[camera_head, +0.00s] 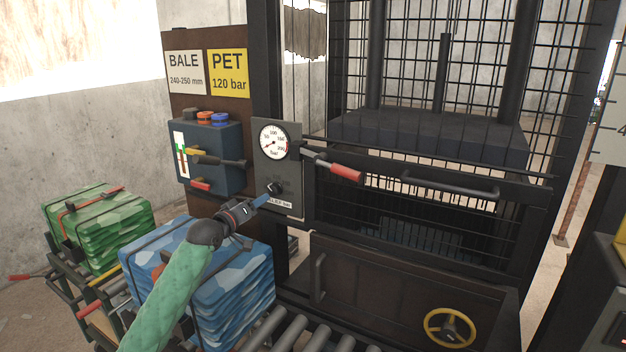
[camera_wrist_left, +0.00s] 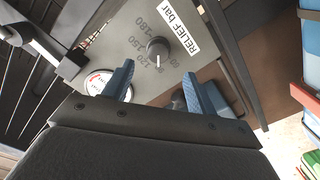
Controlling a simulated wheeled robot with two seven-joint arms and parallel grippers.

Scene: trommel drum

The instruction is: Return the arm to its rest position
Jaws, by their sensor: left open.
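My left arm, in a green sleeve, reaches in from the bottom of the head view. Its gripper (camera_head: 264,199) is in front of the gauge panel (camera_head: 291,150), close to the dark relief knob (camera_head: 275,188). In the left wrist view the two blue fingers (camera_wrist_left: 160,88) are spread with nothing between them. The relief knob (camera_wrist_left: 158,47) stands beyond the fingertips, apart from them, on the panel with its numbered scale and "RELIEF bar" label (camera_wrist_left: 181,27). The pressure gauge (camera_head: 274,142) is above the knob in the head view. My right gripper is not in view.
A red-handled lever (camera_head: 346,173) juts out right of the panel. A blue control box (camera_head: 208,158) with levers is to the left. The blue bale (camera_head: 235,272) lies under my arm, and a green bale (camera_head: 98,228) is further left. A yellow handwheel (camera_head: 449,328) is at lower right.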

